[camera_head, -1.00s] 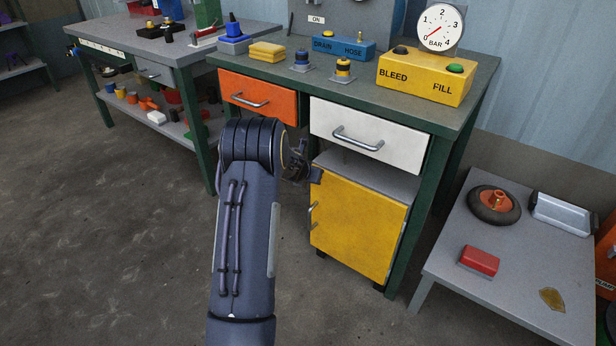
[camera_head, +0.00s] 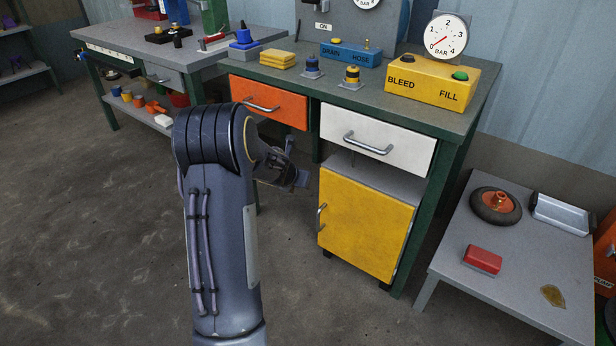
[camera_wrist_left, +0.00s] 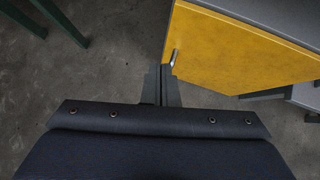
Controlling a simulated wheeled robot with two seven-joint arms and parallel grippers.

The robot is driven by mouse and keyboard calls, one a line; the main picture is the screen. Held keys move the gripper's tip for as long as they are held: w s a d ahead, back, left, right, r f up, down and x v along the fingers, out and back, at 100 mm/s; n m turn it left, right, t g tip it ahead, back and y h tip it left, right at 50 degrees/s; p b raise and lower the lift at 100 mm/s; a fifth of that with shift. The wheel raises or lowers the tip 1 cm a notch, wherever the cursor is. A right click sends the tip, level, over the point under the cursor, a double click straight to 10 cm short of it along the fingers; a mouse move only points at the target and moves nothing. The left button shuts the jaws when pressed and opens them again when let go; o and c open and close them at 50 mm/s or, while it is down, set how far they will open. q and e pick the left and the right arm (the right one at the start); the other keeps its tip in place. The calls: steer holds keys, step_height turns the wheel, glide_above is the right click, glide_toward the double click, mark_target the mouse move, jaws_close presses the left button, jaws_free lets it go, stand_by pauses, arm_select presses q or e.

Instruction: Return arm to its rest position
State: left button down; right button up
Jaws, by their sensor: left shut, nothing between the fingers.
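My left arm (camera_head: 222,230) rises from the bottom of the head view. Its wrist bends to the right, and the left gripper (camera_head: 302,179) hangs in front of the bench, just left of the yellow cabinet door (camera_head: 365,222). In the left wrist view the two fingers (camera_wrist_left: 161,72) are pressed together with nothing between them. Their tips overlap the picture of the yellow door (camera_wrist_left: 235,50) near its small handle (camera_wrist_left: 174,57); I cannot tell the exact gap. My right gripper is not in view.
The bench has an orange drawer (camera_head: 268,103) and a white drawer (camera_head: 376,139), both with bar handles. A yellow BLEED/FILL box (camera_head: 430,88) stands on top. A low grey table (camera_head: 495,300) holds a wheel (camera_head: 495,206) and a red block (camera_head: 482,260). Open floor (camera_head: 90,240) lies left.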

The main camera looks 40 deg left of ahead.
arm_select(q)
steer(key=shift+s+r, duration=0.15)
steer(key=shift+s, duration=0.05)
steer(key=s+d+r+n+y, duration=0.1)
steer(key=s+d+r+n, duration=0.1)
steer(key=s+r+n, duration=0.35)
steer(key=s+d+r+n+y, duration=0.1)
steer(key=s+d+r+n, duration=0.1)
steer(key=r+n, duration=0.6)
steer(key=s+d+f+n+g+h, duration=0.3)
steer(key=s+d+n+h, duration=0.5)
steer(key=s+d+n, duration=1.6)
step_height(320, 180, up, 30)
steer(key=w+d+m+p, duration=0.1)
steer(key=m+p, duration=0.2)
steer(key=p, duration=2.7)
steer(key=shift+d+r, duration=0.25)
steer(key=shift+d, duration=0.15)
